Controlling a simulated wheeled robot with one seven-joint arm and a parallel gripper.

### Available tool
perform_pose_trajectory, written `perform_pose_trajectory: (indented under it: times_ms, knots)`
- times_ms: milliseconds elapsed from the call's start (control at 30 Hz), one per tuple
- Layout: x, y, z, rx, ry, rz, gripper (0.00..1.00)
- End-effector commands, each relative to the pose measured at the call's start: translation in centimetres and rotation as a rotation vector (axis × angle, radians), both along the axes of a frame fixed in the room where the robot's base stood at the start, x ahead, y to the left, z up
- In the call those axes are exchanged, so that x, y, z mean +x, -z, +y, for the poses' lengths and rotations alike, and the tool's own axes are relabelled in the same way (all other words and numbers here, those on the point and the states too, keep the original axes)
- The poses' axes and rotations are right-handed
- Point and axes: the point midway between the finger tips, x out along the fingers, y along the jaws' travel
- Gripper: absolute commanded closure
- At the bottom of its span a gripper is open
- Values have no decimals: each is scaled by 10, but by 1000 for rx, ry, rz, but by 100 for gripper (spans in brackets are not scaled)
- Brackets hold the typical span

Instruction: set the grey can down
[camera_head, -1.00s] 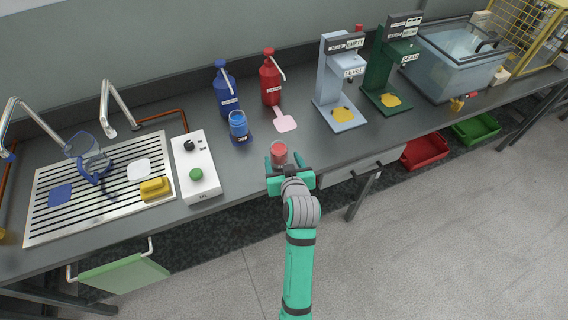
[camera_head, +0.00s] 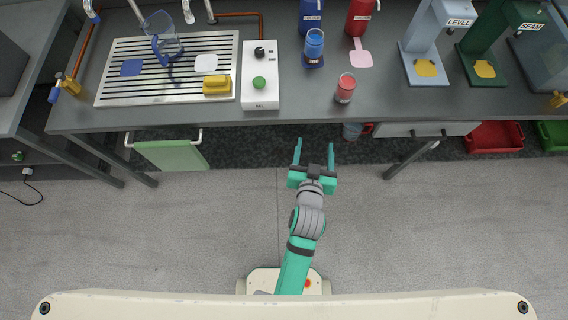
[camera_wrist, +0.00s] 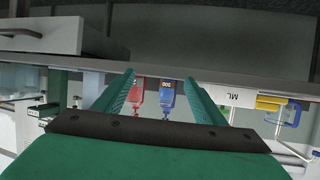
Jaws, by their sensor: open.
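No plainly grey can shows in the head view. My gripper (camera_head: 315,143) is open and empty. It is in front of the counter edge, clear of the can and a little to its left in the head view. In the wrist view my gripper (camera_wrist: 160,77) has its two green fingers spread with nothing held between them.
A white control box (camera_head: 261,90) and a slatted drainer (camera_head: 110,90) are left, two stands (camera_head: 423,69) right. Floor before the counter is clear.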

Motion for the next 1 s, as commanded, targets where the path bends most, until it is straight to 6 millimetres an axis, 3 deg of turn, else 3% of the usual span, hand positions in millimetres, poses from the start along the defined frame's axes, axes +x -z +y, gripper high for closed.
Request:
perform_pose_trajectory:
  times_ms: [33,267,600,800,1000]
  knots:
    - [-18,6,10,1,-6,1,36]
    - [-89,10,42,-13,-30,-35,36]
    - [-191,-19,78,-32,-105,-95,36]
    - [-231,-43,89,-37,-151,-129,36]
    - [-245,-54,93,-36,-169,-143,36]
